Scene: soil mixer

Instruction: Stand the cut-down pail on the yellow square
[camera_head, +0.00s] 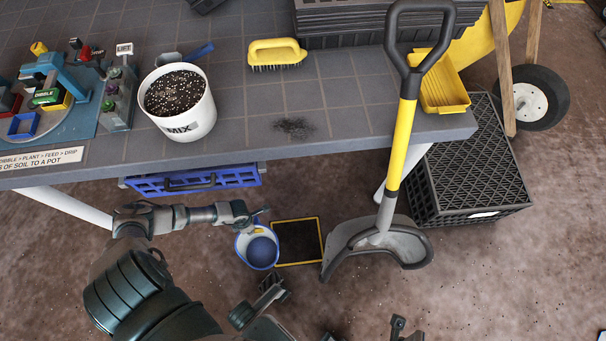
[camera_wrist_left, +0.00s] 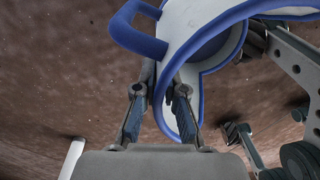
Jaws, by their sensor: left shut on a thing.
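The cut-down pail (camera_head: 245,246) is pale with a blue rim and a dark blue inside. My left gripper (camera_head: 258,215) is shut on its wall at the far side. In the left wrist view, the two fingers (camera_wrist_left: 158,112) close on the pail (camera_wrist_left: 190,22), and a blue loop handle (camera_wrist_left: 133,28) stands out beside them. The yellow square (camera_head: 321,241) is a yellow outline around a dark patch on the floor. The pail is at its left and covers part of its left edge in the head view. I cannot tell whether the pail touches the floor.
A grey shovel with a yellow shaft (camera_head: 401,143) stands just right of the square. A black crate (camera_head: 465,175) is beyond it. The workbench (camera_head: 300,150) overhangs behind, with a blue crate (camera_head: 215,178) beneath. A white tub (camera_head: 183,125) of soil stands on the bench.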

